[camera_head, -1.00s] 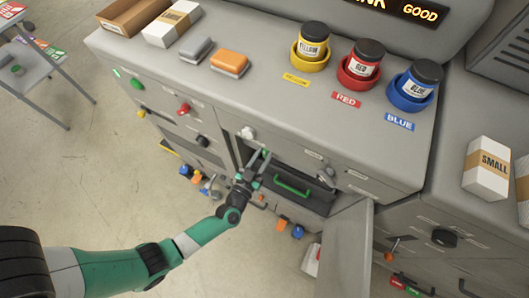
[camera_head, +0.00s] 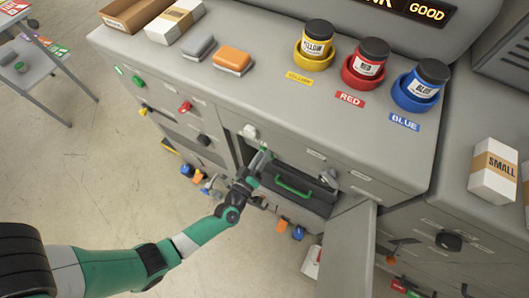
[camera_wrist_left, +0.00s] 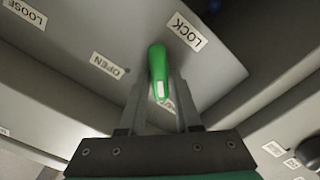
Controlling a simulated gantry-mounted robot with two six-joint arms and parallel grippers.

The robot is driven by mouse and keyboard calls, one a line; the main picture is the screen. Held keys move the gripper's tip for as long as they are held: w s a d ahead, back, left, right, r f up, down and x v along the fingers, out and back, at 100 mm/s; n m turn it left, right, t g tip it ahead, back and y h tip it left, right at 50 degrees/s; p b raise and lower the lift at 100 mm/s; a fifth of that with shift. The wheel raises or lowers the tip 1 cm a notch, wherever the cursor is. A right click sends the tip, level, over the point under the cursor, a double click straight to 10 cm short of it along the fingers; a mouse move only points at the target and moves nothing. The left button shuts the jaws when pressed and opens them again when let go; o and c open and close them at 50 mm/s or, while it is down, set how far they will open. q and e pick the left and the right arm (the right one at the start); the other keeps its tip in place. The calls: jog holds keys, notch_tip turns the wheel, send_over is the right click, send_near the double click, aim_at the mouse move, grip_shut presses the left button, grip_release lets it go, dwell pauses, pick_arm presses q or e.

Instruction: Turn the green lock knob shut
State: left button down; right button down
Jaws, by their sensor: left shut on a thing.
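The green lock knob (camera_wrist_left: 158,72) shows in the left wrist view as a rounded green bar with a white mark near its lower end. It sits on a grey panel between an OPEN label on its left and a LOCK label on its right. A further small label below it is partly hidden. My left gripper (camera_wrist_left: 160,95) is shut on the knob, one finger on each side. In the head view my left gripper (camera_head: 259,160) is at the cabinet front, beside the open compartment; the fingers largely hide the knob there. My right gripper is not in view.
A grey door (camera_head: 345,250) hangs open right of the gripper. The open compartment holds a drawer with a green handle (camera_head: 293,187). A white knob (camera_head: 249,131) is just above the gripper. Yellow, red and blue jars stand on the cabinet top.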

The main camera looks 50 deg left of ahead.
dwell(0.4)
pick_arm(q)
jog(key=c, duration=0.6)
grip_release()
jog(key=p+v, duration=0.3)
jog(key=v, duration=0.8)
jog(key=shift+s, duration=0.3)
jog(key=shift+d, duration=0.1)
